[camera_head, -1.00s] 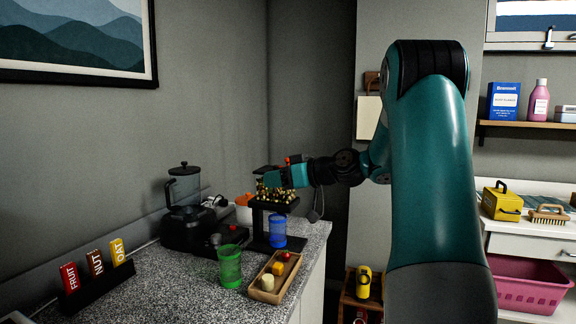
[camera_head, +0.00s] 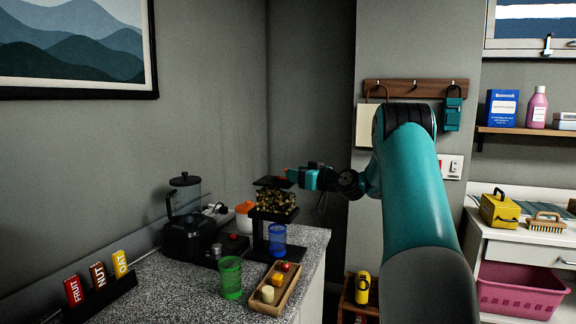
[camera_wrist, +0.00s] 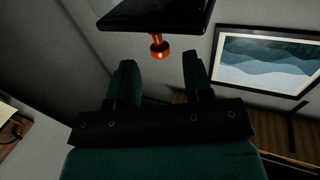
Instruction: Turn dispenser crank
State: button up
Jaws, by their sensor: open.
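The dispenser (camera_head: 274,201) stands on the counter's back right, a black frame with a clear hopper of brown and yellowish pieces. A blue mesh cup (camera_head: 277,240) stands under its hopper. A red knob (camera_wrist: 157,47), which looks like the crank handle, sticks out from a dark panel at the top of the wrist view. My gripper (camera_wrist: 155,75) is open, with its two teal fingers on either side of and just short of the knob, not closed on it. In the head view my gripper (camera_head: 290,175) is beside the dispenser's top right, partly hiding the crank.
A green mesh cup (camera_head: 231,278) and a wooden tray (camera_head: 262,304) with small blocks are on the counter in front. A black blender (camera_head: 187,225) stands left, an orange-lidded container (camera_head: 243,216) behind. Colored packets (camera_head: 98,277) sit front left.

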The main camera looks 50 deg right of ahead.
jog(key=shift+w+p, duration=0.6)
jog(key=shift+w, duration=1.75)
jog(key=shift+c, duration=0.2)
grip_shut()
